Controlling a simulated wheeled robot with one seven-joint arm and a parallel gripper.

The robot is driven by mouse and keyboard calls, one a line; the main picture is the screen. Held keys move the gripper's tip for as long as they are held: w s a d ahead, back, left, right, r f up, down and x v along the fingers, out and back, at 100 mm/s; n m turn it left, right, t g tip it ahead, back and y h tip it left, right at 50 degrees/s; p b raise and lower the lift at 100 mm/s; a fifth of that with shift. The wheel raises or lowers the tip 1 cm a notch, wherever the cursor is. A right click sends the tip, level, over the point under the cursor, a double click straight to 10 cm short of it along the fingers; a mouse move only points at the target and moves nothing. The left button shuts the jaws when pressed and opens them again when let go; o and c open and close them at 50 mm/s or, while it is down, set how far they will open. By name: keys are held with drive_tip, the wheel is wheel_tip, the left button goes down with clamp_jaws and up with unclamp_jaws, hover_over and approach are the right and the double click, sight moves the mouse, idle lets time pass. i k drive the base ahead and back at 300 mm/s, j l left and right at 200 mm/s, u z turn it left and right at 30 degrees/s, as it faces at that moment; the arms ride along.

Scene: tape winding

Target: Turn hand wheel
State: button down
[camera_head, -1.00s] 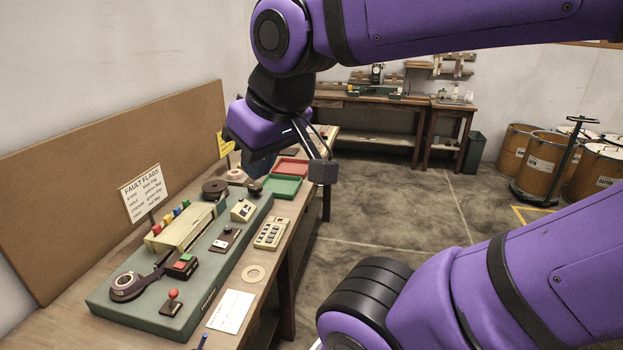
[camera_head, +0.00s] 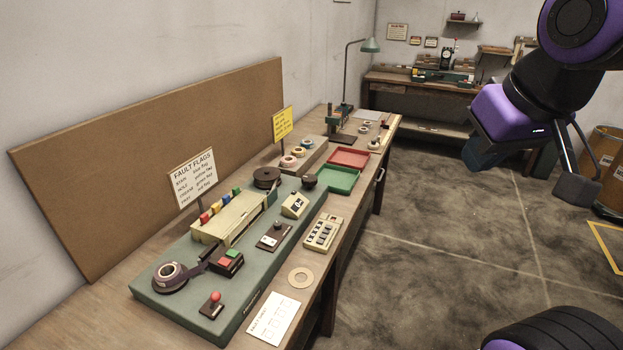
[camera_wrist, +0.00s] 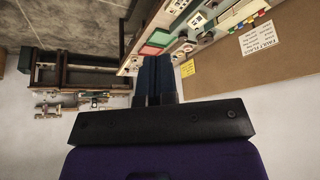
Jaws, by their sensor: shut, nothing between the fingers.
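The tape winding machine is a long green base (camera_head: 180,319) on the bench. It carries a tape reel (camera_head: 168,276) at the near left, a dark disc (camera_head: 266,177) at the far end and a small dark round knob (camera_head: 310,181) on the far right edge. I cannot tell for sure which of these round parts is the hand wheel. My gripper (camera_head: 481,155) is raised over the floor, right of the bench and well apart from the machine. In the wrist view its blue fingers (camera_wrist: 154,78) are together and empty.
A red tray (camera_head: 349,158) and a green tray (camera_head: 337,180) lie beyond the machine. A keypad box (camera_head: 323,233), a ring (camera_head: 300,278) and a paper card (camera_head: 273,319) lie along the near bench edge. A brown board (camera_head: 120,165) stands behind.

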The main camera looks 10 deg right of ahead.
sight(309, 180)
drive_tip(key=i+l+u, duration=0.25)
drive_tip(key=i+l, duration=0.15)
drive_tip(key=l, duration=0.2)
drive_tip(key=i+l+u, duration=0.15)
drive_tip(key=l, duration=0.15)
drive_tip(key=i+l+u, duration=0.1)
drive_tip(key=l, duration=0.25)
drive_tip(key=i, duration=0.05)
